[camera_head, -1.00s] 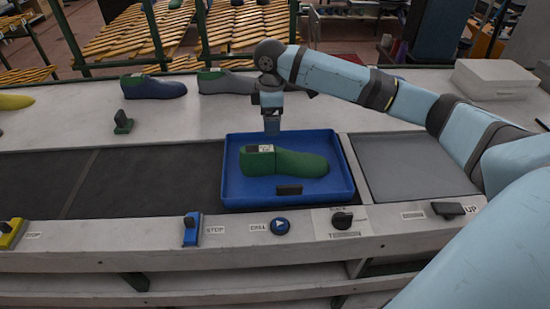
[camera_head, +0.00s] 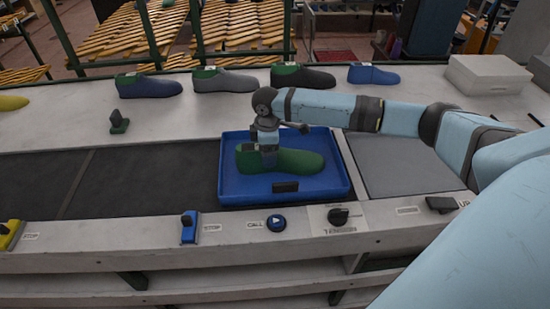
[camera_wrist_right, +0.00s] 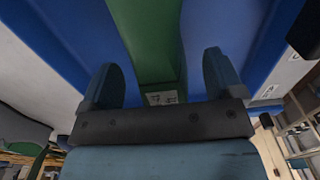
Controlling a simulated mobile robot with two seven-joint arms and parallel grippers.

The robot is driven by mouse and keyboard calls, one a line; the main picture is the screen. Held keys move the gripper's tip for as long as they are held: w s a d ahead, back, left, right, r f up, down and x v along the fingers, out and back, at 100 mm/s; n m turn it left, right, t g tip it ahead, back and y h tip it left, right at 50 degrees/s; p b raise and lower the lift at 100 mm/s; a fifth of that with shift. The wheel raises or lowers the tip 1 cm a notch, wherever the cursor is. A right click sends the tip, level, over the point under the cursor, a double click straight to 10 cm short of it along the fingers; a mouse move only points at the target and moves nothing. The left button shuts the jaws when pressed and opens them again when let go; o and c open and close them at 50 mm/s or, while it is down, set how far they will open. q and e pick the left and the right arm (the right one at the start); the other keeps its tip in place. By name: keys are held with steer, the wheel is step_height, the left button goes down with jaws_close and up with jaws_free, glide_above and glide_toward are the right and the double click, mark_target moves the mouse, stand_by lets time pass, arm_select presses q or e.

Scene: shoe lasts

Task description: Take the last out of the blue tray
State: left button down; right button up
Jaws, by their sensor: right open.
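The green last (camera_head: 298,162) lies in the blue tray (camera_head: 335,188) on the conveyor, its toe pointing right in the head view. My right gripper (camera_head: 269,157) is over the heel end of the last and hides part of it. In the right wrist view the gripper (camera_wrist_right: 160,82) is open, with one finger on each side of the green last (camera_wrist_right: 148,35). A white label on the last shows between the fingers. I cannot tell whether the fingers touch it. The blue tray (camera_wrist_right: 225,30) also fills much of that view. My left gripper is not in view.
Several lasts stand on the bench behind, including a dark blue one (camera_head: 148,86) and a blue one (camera_head: 373,75). A white box (camera_head: 488,74) is at the back right. The belt left of the tray (camera_head: 135,180) is clear. A control panel with a call button (camera_head: 276,222) runs along the front.

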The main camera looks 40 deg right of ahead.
steer(key=shift+f, duration=0.5)
steer(key=c, duration=1.5)
steer(key=shift+o, duration=0.2)
steer(key=shift+r, duration=0.1)
steer(key=shift+r, duration=0.1)
